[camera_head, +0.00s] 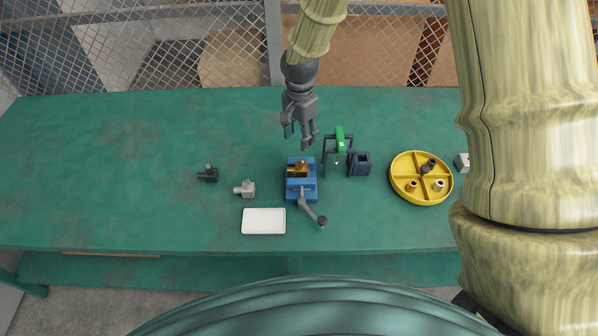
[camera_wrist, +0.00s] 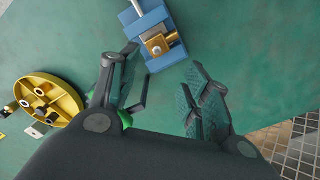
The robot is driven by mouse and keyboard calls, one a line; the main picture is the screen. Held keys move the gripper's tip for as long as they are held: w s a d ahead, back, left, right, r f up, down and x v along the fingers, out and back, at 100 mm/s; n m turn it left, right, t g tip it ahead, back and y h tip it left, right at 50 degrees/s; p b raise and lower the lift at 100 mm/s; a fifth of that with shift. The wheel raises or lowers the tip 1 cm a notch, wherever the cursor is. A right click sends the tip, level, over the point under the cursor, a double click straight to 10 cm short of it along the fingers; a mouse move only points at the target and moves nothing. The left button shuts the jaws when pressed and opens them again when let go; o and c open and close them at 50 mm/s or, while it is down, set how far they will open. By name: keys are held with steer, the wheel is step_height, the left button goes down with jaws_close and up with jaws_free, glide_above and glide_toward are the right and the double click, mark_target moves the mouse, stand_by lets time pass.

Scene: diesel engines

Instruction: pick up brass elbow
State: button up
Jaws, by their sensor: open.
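The brass elbow (camera_head: 301,167) sits in a blue vise (camera_head: 292,191) near the middle of the green bench. In the wrist view the brass elbow (camera_wrist: 157,45) shows between the jaws of the blue vise (camera_wrist: 132,17), beyond my fingertips. My gripper (camera_head: 301,138) hangs just behind the vise in the head view, pointing down. It is open and empty, with its two fingers (camera_wrist: 168,90) spread wide in the wrist view. The elbow is apart from the fingers. Part of the elbow is hidden by the vise jaws.
A green-topped frame (camera_head: 340,139) and a dark square holder (camera_head: 360,163) stand right of the vise. A yellow divided tray (camera_head: 397,187) with several fittings is further right. A white tray (camera_head: 264,222), a grey fitting (camera_head: 246,188) and a dark fitting (camera_head: 209,174) lie left. The far left bench is clear.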

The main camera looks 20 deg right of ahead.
steer(key=p, duration=0.1)
glide_above(301, 160)
steer(key=shift+w+f, duration=0.15)
steer(key=shift+f, duration=2.85)
steer(key=shift+f+p, duration=0.85)
steer(key=shift+f, duration=0.15)
steer(key=shift+d+f+p, duration=0.1)
steer(key=shift+f+p, duration=0.4)
steer(key=shift+f, duration=1.15)
jaws_close()
